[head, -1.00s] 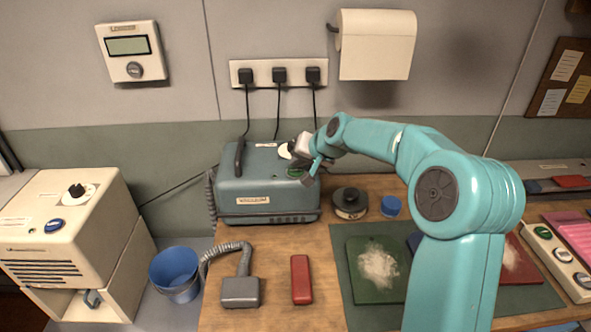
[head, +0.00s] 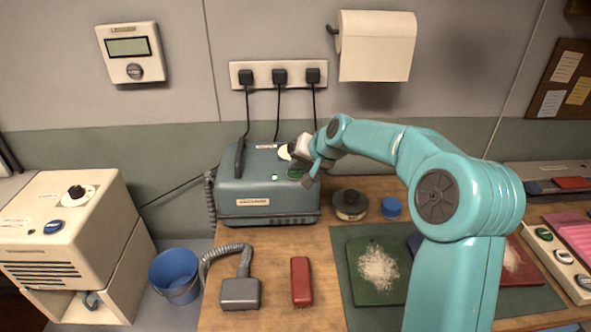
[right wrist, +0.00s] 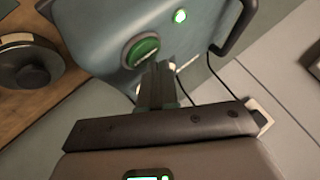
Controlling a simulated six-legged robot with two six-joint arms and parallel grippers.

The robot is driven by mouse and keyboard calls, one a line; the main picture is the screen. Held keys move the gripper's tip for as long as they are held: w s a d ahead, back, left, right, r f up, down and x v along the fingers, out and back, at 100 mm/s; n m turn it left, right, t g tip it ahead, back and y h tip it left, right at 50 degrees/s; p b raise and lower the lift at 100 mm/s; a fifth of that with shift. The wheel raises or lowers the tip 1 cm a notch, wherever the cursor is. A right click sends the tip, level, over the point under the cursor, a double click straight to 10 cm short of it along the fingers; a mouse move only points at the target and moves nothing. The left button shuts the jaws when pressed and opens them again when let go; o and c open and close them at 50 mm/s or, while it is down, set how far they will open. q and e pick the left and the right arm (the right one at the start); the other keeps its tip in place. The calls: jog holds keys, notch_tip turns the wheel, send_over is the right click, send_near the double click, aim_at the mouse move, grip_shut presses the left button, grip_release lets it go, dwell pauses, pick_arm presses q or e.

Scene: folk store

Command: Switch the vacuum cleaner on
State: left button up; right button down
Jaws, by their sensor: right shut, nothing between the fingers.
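The vacuum cleaner (head: 265,195) is a blue-grey box with a dark carry handle, standing at the back left of the wooden table. Its ribbed hose leads to a grey nozzle (head: 240,292) lying at the front. A small light (right wrist: 180,16) near the button glows, green-white in the wrist view. My right gripper (head: 308,181) is shut and empty, its tips beside the button; I cannot tell whether they touch it. My left gripper is out of view.
A red block (head: 301,281), a dark round tin (head: 350,204) and a blue lid (head: 391,207) are on the table. A green board (head: 372,293) holds white fluff. A blue bucket (head: 176,274) stands left of the table. Several plugs hang cords from the wall socket strip (head: 262,68).

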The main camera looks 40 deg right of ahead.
aim_at(298, 173)
notch_tip(298, 173, up, 6)
jog(key=p, duration=0.5)
dwell(0.5)
